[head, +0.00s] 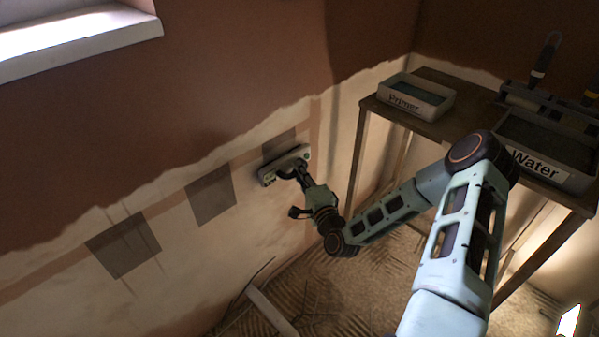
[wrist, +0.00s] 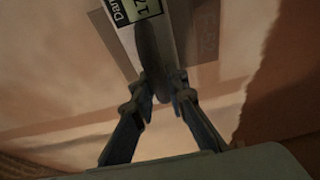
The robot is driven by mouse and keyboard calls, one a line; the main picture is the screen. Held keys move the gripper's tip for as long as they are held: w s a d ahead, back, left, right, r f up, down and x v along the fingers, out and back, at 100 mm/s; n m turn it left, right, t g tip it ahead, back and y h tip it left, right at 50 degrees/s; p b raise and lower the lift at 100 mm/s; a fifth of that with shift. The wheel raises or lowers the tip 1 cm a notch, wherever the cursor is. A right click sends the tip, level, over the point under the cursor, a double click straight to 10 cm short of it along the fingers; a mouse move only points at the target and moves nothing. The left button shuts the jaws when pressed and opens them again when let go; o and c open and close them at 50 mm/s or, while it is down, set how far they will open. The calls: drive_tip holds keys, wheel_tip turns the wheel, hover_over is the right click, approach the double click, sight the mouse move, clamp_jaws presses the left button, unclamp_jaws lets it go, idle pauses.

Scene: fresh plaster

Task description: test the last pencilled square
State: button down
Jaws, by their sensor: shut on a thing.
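My gripper (head: 301,172) is shut on a pale, flat damp meter (head: 284,163), held up at the wall. In the wrist view the fingers (wrist: 160,82) grip the meter's dark handle, and its display (wrist: 135,10) reads "Dam…" and "17", cut off by the frame edge. Three darker squares run along the wall: a left one (head: 122,243), a middle one (head: 211,194) and a right one (head: 279,142). The meter covers the lower part of the right square. That square also shows behind the meter in the wrist view (wrist: 207,52), with faint marks. I cannot tell whether the meter touches the wall.
A wooden table (head: 430,122) stands at right with a Primer tray (head: 415,104), a Water tray (head: 535,170) and a brush (head: 545,60). A window ledge (head: 80,40) juts in at upper left. A pale board (head: 270,310) lies on the rough floor below.

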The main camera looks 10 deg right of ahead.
drive_tip(key=shift+r, duration=0.1)
idle(0.3)
drive_tip(key=s+d, duration=0.1)
drive_tip(key=s, duration=0.1)
drive_tip(key=s+d, duration=0.1)
drive_tip(key=s, duration=0.1)
drive_tip(key=shift+d, duration=0.35)
drive_tip(key=s+d+r+n+g+h+p, duration=0.1)
drive_tip(key=s+r+g+p, duration=0.3)
drive_tip(key=p, duration=1.1)
drive_tip(key=shift+d+r+n+g, duration=0.4)
drive_tip(key=shift+d+r+g, duration=0.1)
drive_tip(key=shift+d, duration=0.4)
drive_tip(key=shift+s+f, duration=0.1)
